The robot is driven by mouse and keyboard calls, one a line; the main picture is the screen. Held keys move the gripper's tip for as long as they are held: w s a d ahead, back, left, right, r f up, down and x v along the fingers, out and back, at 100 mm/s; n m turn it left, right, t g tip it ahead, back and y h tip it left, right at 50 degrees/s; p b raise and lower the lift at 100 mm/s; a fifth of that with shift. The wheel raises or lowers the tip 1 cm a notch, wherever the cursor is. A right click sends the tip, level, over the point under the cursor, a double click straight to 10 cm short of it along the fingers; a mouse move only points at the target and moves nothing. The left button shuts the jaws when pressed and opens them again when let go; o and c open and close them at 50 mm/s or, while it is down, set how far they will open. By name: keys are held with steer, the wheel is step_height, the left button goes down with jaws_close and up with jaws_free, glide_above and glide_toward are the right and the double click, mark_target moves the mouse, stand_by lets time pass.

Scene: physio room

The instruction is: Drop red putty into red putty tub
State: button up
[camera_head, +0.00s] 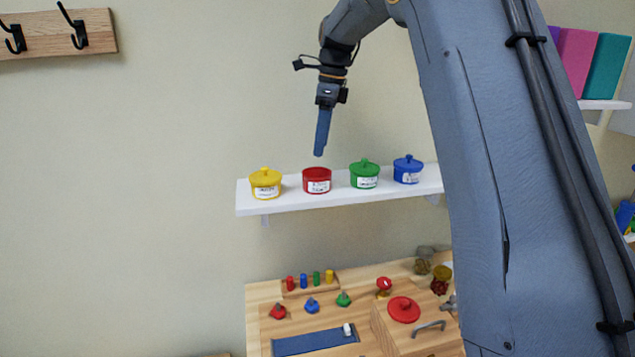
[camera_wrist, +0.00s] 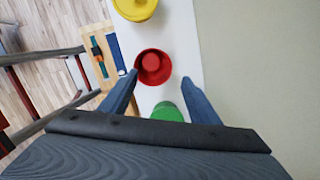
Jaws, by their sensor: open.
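The red putty tub (camera_head: 317,186) stands without a lid on the white wall shelf, between a yellow and a green tub. In the wrist view the tub (camera_wrist: 141,77) is seen from above, and a round red lump, the red putty (camera_wrist: 152,61), shows inside its rim. My gripper (camera_head: 319,151) points down above the red tub, clear of it. In the wrist view my gripper (camera_wrist: 160,79) is open, with its two fingers apart on either side of the tub and nothing between them. The head view does not show the tub's inside.
Lidded yellow (camera_head: 266,184), green (camera_head: 364,174) and blue (camera_head: 408,170) tubs share the shelf (camera_head: 290,202). Below, a wooden bench (camera_head: 262,335) holds coloured pegs and a red lid-like disc (camera_head: 404,309). Wall hooks (camera_head: 73,28) hang at the upper left.

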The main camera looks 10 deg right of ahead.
step_height(320, 180, up, 8)
steer(key=d+b, duration=0.1)
steer(key=b, duration=0.1)
steer(key=shift+s+f+b, duration=0.2)
steer(key=shift+s+b, duration=0.05)
steer(key=shift+b, duration=0.15)
